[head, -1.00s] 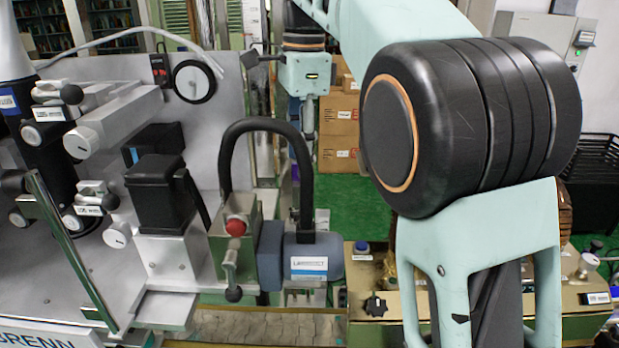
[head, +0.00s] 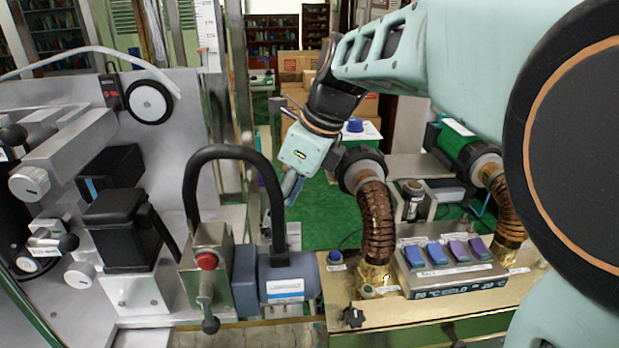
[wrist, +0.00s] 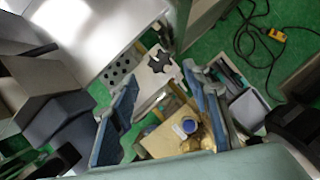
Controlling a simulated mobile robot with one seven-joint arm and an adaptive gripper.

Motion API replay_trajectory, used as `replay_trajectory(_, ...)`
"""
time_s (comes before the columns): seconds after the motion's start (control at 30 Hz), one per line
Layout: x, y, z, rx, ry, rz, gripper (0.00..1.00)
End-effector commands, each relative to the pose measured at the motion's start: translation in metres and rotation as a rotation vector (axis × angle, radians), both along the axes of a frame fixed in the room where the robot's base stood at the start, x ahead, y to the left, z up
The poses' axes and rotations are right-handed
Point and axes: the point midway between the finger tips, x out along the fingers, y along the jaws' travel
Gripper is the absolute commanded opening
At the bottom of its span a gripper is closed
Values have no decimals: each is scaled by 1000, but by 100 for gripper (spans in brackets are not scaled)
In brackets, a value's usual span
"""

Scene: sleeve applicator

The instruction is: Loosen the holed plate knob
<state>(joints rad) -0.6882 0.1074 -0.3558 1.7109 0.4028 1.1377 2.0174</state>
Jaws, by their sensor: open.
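A black star-shaped knob (wrist: 160,62) shows in the wrist view on a pale plate, beside a part with several dark holes (wrist: 118,74). My gripper (wrist: 160,80) is open and empty. Its two blue-grey fingers stand either side of the knob in the picture, with the knob beyond the tips and not touching them.
The black arched handle (head: 228,155) and blue-grey motor (head: 285,280) stand close to my gripper. Copper hoses (head: 376,225) and a control box with several blue switches (head: 450,265) are to the right. Cables (wrist: 265,45) lie on the green floor.

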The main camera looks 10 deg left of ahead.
Motion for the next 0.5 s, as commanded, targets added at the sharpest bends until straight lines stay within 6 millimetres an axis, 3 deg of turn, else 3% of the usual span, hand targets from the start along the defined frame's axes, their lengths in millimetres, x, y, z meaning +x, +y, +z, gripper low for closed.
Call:
replay_trajectory(0.2, 3, 14, -35, -2, 1, 1, 44)
replay_trajectory(0.5, 5, 20, -50, 0, -1, 2, 44)
